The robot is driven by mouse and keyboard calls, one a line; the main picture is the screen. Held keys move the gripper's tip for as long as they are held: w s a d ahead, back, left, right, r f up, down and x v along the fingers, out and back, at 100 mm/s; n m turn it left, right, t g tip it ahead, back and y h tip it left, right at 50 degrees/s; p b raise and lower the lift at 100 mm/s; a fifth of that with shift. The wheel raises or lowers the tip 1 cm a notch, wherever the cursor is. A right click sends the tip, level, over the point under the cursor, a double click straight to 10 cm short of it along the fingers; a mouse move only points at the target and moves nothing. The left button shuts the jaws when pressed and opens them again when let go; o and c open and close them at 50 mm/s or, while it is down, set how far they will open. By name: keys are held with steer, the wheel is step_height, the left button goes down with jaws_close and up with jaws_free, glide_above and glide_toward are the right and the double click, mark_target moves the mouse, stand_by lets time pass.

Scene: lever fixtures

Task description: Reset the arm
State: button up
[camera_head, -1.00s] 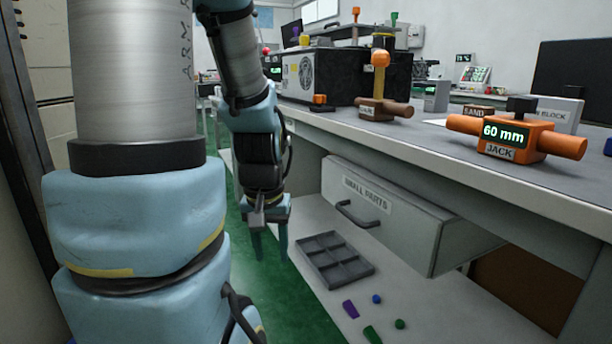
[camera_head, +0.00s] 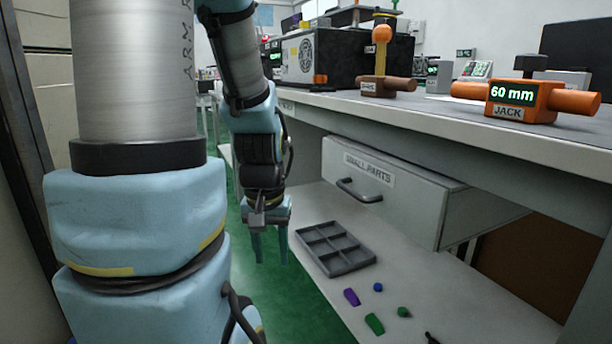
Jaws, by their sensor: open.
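My arm hangs down at the left of the view, with its large blue joints near and its forearm behind them. My gripper (camera_head: 270,246) points downward over the green floor, left of the bench. Its two fingers are apart with nothing between them. It is beside the low shelf and touches nothing that I can see.
The bench holds an orange jack (camera_head: 524,101) reading 60 mm and a brown lever fixture (camera_head: 386,84). A "SMALL PARTS" drawer (camera_head: 388,190) sticks out below. A grey divided tray (camera_head: 335,249) and several small parts lie on the low shelf (camera_head: 465,312).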

step_height(320, 180, up, 35)
steer(key=p, duration=3.4)
